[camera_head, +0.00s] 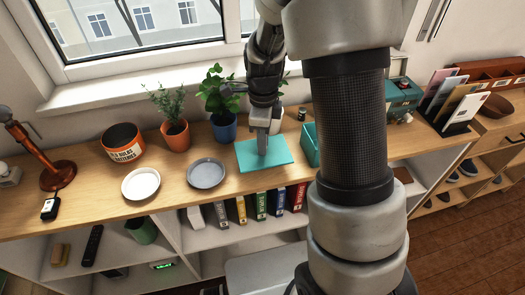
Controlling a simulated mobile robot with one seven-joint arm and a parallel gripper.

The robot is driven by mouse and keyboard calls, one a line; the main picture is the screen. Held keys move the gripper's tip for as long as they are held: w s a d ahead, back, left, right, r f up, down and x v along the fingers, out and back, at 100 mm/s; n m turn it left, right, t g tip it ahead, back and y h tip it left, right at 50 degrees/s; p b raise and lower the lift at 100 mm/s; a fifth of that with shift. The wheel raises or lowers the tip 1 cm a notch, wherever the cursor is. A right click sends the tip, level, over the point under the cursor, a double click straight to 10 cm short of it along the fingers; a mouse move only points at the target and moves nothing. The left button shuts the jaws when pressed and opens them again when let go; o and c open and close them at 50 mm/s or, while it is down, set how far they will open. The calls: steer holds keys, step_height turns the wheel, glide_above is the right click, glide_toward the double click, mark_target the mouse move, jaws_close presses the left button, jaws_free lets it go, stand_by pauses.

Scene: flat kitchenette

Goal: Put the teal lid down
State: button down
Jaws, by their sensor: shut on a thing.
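The teal lid (265,157) is a flat rectangular panel at the middle of the wooden counter, just left of my arm. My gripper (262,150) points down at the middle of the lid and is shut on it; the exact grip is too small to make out. The lid looks level. I cannot tell whether it touches the counter or hangs slightly above it. A teal open box (311,146) stands just to the right of the lid, partly hidden behind my arm.
A grey plate (206,174) and white plate (141,184) lie left of the lid. A blue plant pot (222,128), a terracotta pot (176,136) and an orange battery tin (123,143) stand behind. A dark letter rack (450,112) stands right. The counter's front edge is close.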

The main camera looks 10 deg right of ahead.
steer(key=shift+f, duration=1.75)
steer(key=shift+f+b, duration=0.15)
steer(key=shift+b, duration=0.15)
steer(key=c, duration=1.7)
jaws_free()
steer(key=shift+o, duration=0.2)
